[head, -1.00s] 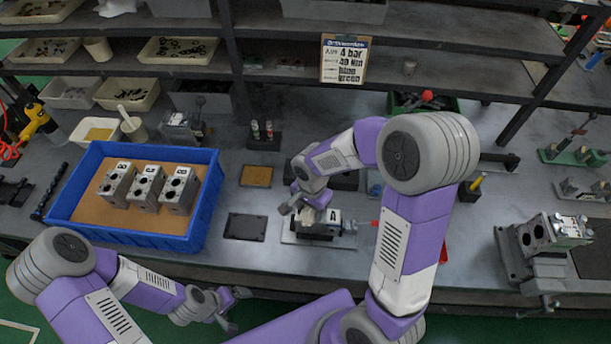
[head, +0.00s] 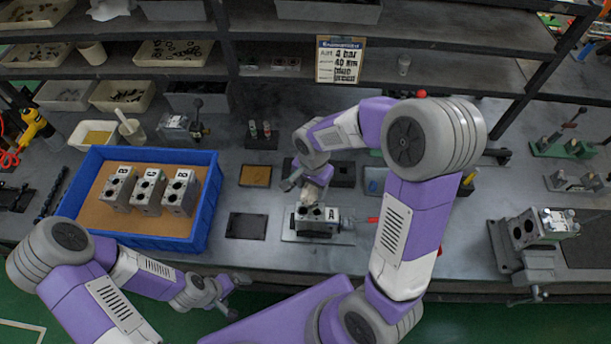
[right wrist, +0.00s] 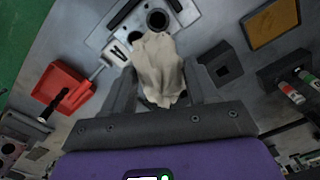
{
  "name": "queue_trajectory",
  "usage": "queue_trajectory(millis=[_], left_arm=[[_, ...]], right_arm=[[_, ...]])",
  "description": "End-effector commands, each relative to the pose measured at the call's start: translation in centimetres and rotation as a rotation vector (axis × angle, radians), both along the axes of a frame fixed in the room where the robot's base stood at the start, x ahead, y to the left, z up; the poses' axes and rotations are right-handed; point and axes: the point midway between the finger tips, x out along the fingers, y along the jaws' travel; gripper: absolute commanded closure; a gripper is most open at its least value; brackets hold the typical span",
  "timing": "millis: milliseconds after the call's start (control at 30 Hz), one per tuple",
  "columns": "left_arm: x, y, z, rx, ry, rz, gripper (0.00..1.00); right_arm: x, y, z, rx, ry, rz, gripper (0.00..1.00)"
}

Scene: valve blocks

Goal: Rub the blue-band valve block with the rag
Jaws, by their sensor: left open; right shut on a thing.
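A grey valve block (head: 318,222) with dark round holes sits in a fixture on a pale plate at the bench's middle. It also shows in the right wrist view (right wrist: 135,22), with its white label beside the rag. I cannot make out a blue band on it. My right gripper (head: 312,186) is shut on a crumpled cream rag (right wrist: 158,68), at the block's far side. The rag overlaps the block's edge in the right wrist view; I cannot tell whether they touch. My left gripper (head: 236,285) is open and empty, low in front of the bench.
A blue tray (head: 150,240) at left holds three similar blocks (head: 149,190). Another block (head: 545,225) is in a vise at right. A dark flat pad (head: 246,226) lies left of the fixture. Shelves stand behind.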

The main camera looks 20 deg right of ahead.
Motion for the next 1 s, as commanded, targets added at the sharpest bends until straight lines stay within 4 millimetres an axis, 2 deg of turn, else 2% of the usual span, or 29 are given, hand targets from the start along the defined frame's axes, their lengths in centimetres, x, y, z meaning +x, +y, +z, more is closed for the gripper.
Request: queue_trajectory(millis=[33,233,1000], left_arm=[[0.0,0.0,0.7,0.0,0.0,0.0,0.06],[0.0,0.0,1.7,0.0,0.0,0.0,0.06],[0.0,0.0,1.6,0.0,0.0,0.0,0.06]], right_arm=[[0.0,0.0,0.8,0.0,-0.001,0.001,0.7],[0.1,0.1,2.2,0.0,0.0,0.002,0.7],[0.1,0.1,2.2,0.0,0.0,0.003,0.7]])
